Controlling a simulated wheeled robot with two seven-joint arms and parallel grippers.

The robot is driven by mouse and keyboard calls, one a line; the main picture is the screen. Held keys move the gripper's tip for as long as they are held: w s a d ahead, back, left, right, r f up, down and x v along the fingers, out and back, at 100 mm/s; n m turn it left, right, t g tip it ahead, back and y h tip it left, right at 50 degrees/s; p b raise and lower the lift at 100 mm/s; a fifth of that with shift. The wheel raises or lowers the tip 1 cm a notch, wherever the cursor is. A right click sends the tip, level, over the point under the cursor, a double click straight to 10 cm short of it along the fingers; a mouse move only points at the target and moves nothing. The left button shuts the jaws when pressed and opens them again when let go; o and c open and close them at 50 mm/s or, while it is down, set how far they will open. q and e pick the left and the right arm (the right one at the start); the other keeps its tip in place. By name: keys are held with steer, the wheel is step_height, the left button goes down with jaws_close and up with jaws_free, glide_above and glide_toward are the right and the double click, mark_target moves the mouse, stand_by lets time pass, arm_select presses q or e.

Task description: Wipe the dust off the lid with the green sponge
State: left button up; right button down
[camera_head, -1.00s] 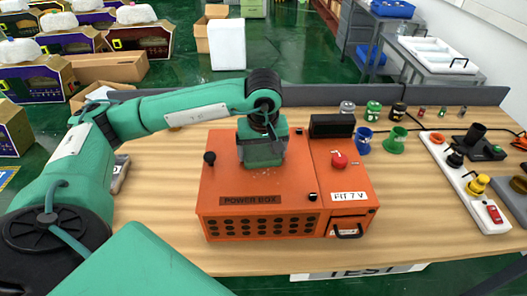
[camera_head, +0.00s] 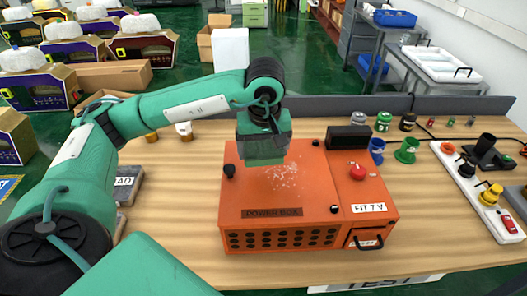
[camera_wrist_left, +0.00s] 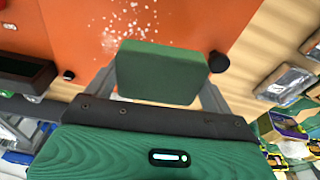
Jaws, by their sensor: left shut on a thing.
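The orange power box (camera_head: 240,195) stands on the wooden table, its flat orange lid (camera_head: 310,200) on top. White dust (camera_head: 283,176) lies in a patch near the lid's middle; it also shows in the left wrist view (camera_wrist_left: 128,22). My left gripper (camera_head: 262,150) is over the rear left part of the lid. It is shut on the green sponge (camera_wrist_left: 160,72), which sits between the two grey fingers. I cannot tell whether the sponge touches the lid. My right gripper is not in view.
A red button (camera_head: 358,173) and a black block (camera_head: 348,137) are on the box's right part. Black knobs (camera_head: 229,171) stick up from the lid. Coloured spools (camera_head: 406,151) and a white power strip (camera_head: 470,185) are to the right. Bare table lies in front.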

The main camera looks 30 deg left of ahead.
arm_select(q)
steer(key=shift+r, duration=0.55)
steer(key=shift+r+p, duration=0.5)
steer(key=shift+r, duration=0.35)
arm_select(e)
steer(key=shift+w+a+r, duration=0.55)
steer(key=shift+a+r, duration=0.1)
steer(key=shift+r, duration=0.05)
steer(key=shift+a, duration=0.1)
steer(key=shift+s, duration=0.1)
